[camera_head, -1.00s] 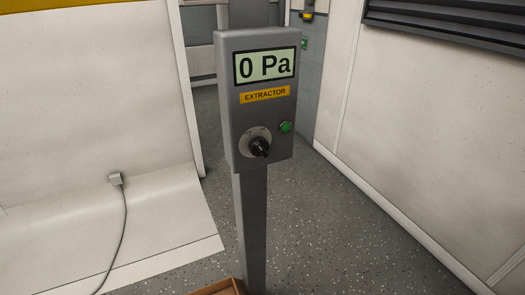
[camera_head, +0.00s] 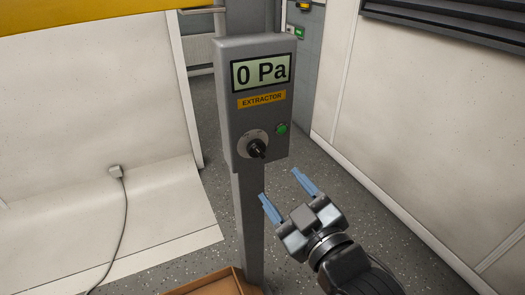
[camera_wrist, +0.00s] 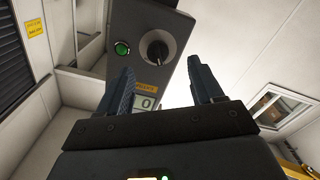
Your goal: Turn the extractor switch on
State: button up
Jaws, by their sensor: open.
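The extractor switch (camera_head: 257,149) is a black rotary knob on a round plate, low on the grey extractor box (camera_head: 229,111). The box is fixed to a grey post, and its display (camera_head: 261,72) reads 0 Pa. My gripper (camera_head: 281,183) is open and empty, below and to the right of the knob, apart from it. Its two blue fingers point up toward the box. In the wrist view the knob (camera_wrist: 157,48) appears beyond and between the open fingertips (camera_wrist: 160,78). The display is partly hidden there.
A green button or lamp (camera_head: 282,128) sits right of the knob. A white panel (camera_head: 90,120) with a cable and plug (camera_head: 116,171) is at left. A white wall (camera_head: 430,140) is at right. A cardboard box (camera_head: 212,284) lies at the post's foot.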

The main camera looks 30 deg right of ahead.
aim_at(259, 156)
jog(key=shift+w+r+p, duration=0.2)
jog(key=shift+w+r, duration=0.05)
jog(key=shift+w, duration=1.35)
jog(key=shift+w+r+p, duration=0.2)
jog(key=shift+w, duration=1.4)
jog(key=shift+w+r+p, duration=0.2)
jog(key=shift+w+r, duration=0.05)
jog(key=shift+w, duration=1.35)
jog(key=c, duration=1)
jog(key=m, duration=0.5)
jog(key=shift+a+m, duration=0.1)
jog(key=shift+m, duration=0.3)
jog(key=m, duration=0.5)
jog(key=shift+a+m, duration=0.15)
jog(key=shift+m, duration=0.15)
